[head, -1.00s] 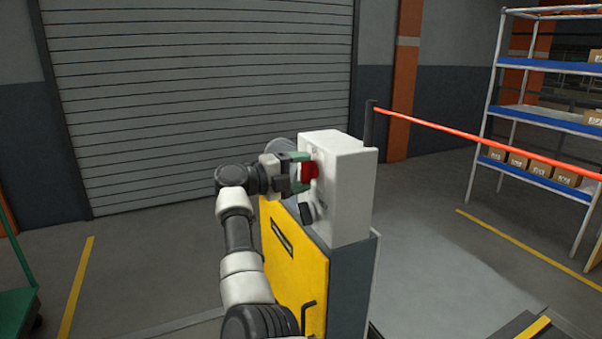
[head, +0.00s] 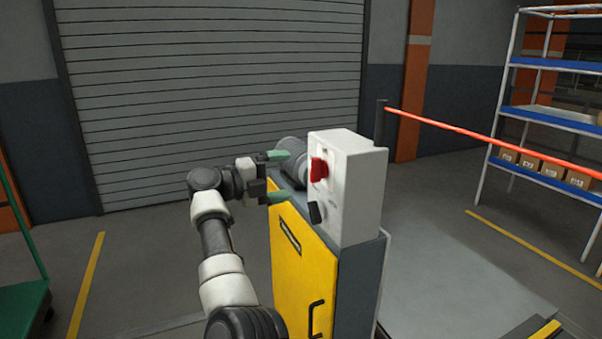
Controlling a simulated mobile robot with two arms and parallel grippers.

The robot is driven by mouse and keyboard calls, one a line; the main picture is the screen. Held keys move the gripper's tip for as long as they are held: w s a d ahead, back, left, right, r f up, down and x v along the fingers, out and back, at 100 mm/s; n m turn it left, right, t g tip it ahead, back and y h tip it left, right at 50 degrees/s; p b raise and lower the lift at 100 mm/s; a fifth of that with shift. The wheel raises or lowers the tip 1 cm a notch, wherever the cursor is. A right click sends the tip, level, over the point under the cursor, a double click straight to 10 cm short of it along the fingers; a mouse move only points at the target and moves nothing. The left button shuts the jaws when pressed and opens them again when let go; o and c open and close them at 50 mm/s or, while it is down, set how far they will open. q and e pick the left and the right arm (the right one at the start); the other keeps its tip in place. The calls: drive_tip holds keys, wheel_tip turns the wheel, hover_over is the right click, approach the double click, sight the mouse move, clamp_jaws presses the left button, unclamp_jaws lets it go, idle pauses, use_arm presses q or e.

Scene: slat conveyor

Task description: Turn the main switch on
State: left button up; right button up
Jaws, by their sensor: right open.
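The main switch is a red handle (head: 319,169) on the left-facing front of a white control box (head: 362,188). The handle looks upright, though its exact setting is hard to tell. A dark knob (head: 316,212) sits below it on the same face. My right gripper (head: 280,176) is open, its two green-tipped fingers spread one above the other. It is left of the red handle, apart from it, with nothing between its fingers. My left gripper is not in view.
The box stands on a grey cabinet with a yellow door (head: 298,262) and black handle. A grey motor (head: 291,151) is behind the gripper. An orange bar (head: 480,138) extends right towards shelves (head: 555,118). A green cart (head: 22,310) stands at lower left.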

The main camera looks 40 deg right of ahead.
drive_tip(key=shift+v, duration=1.75)
